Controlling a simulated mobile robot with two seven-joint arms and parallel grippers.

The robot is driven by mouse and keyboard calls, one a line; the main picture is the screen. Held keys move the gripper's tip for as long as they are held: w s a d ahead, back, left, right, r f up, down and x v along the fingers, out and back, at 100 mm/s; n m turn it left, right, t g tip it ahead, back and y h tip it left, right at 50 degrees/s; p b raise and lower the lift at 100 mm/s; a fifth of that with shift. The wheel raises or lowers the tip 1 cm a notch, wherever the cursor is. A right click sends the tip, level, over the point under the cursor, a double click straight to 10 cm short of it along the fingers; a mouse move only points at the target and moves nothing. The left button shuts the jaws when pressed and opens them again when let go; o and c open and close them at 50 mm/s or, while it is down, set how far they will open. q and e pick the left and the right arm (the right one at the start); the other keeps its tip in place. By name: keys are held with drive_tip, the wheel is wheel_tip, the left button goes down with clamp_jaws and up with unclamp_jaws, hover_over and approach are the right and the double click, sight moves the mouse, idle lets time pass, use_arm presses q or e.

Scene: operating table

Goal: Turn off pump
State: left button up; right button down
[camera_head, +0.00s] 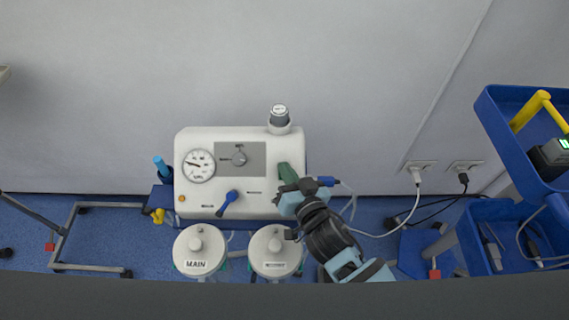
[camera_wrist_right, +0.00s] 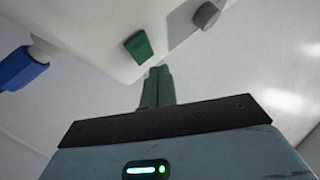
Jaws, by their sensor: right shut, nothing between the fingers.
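The pump (camera_head: 262,202) is a white box against the wall, with a round gauge (camera_head: 199,165), a grey knob (camera_head: 239,158) and a blue lever (camera_head: 228,203) on it. My right gripper (camera_head: 283,168) is over the pump's right part, its green fingers shut and empty. In the right wrist view a green switch (camera_wrist_right: 138,47) sits on the white pump surface, just beyond the shut fingertips of my right gripper (camera_wrist_right: 159,70). Whether they touch is hard to tell. In the head view the switch cannot be told apart from the green fingers. My left gripper is not in view.
Two white-lidded canisters, one marked MAIN (camera_head: 197,250), stand in front of the pump. A blue cart (camera_head: 500,130) stands at the right. Wall sockets (camera_head: 420,166) with cables are right of the pump.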

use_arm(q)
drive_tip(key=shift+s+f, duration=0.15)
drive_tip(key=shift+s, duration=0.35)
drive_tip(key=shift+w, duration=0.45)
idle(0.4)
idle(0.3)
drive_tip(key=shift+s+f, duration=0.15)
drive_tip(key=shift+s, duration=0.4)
use_arm(e)
drive_tip(key=shift+w+f, duration=0.3)
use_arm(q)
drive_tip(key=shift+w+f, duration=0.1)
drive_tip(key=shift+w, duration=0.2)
use_arm(e)
drive_tip(key=shift+w+f, duration=0.1)
drive_tip(key=shift+f, duration=0.05)
use_arm(q)
drive_tip(key=shift+b, duration=0.3)
use_arm(e)
drive_tip(key=shift+w+f, duration=0.1)
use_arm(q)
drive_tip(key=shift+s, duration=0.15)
